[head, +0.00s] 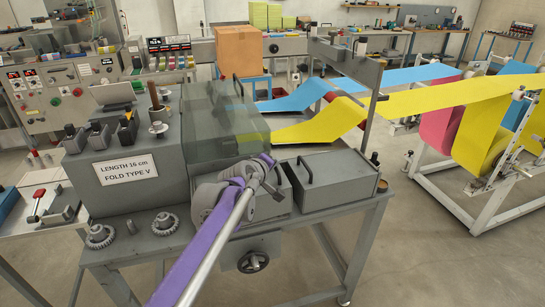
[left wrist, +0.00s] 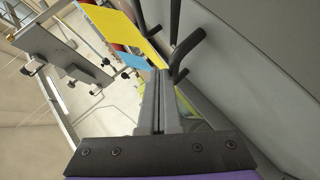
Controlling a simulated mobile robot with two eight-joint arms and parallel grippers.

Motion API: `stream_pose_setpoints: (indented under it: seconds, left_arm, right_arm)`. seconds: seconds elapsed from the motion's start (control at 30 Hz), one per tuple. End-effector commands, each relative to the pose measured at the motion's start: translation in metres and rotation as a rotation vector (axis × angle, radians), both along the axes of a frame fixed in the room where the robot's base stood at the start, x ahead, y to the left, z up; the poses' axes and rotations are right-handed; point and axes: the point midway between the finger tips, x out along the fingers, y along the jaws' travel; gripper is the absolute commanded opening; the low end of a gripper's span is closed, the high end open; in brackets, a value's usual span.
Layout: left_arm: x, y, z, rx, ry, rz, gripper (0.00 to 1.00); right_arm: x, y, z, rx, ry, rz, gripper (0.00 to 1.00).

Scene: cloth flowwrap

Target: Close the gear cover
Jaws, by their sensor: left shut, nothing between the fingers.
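A grey box-like cover (head: 335,178) with a dark bar handle (head: 306,170) near its left end sits on the right part of the machine table. I take it for the gear cover; whether it is open or closed I cannot tell. My left gripper (head: 277,190) is just left of it, partly hidden by my own purple and grey arm. In the left wrist view its fingers (left wrist: 160,98) are shut and empty, beside a dark handle (left wrist: 186,55) and a large grey surface (left wrist: 265,60), apart from the handle as far as I can see. My right gripper is out of view.
A see-through guard (head: 225,110) stands over the machine behind my arm. Two loose gears (head: 100,236) lie on the table front left. A handwheel (head: 252,262) sits below the table edge. Yellow web (head: 330,122) runs in from the right. Floor at right front is clear.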

Motion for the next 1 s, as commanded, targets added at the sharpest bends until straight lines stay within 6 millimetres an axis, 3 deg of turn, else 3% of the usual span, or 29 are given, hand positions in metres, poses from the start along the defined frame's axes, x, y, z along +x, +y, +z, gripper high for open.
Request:
stream_pose_setpoints:
  seconds: [0.23, 0.73, 0.87, 1.0]
  left_arm:
    - [0.001, -0.004, -0.016, -0.001, 0.0, 0.0, 0.0]
    - [0.002, -0.005, -0.018, 0.0, -0.001, 0.001, 0.0]
    - [0.002, -0.004, -0.013, 0.0, -0.001, 0.0, 0.0]
    - [0.002, -0.002, 0.005, -0.001, -0.003, 0.001, 0.0]
  right_arm:
    - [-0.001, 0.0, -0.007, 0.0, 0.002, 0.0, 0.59]
    - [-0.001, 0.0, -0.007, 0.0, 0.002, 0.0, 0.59]
    - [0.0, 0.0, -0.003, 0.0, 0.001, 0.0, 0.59]
    - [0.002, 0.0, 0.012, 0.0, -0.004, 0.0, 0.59]
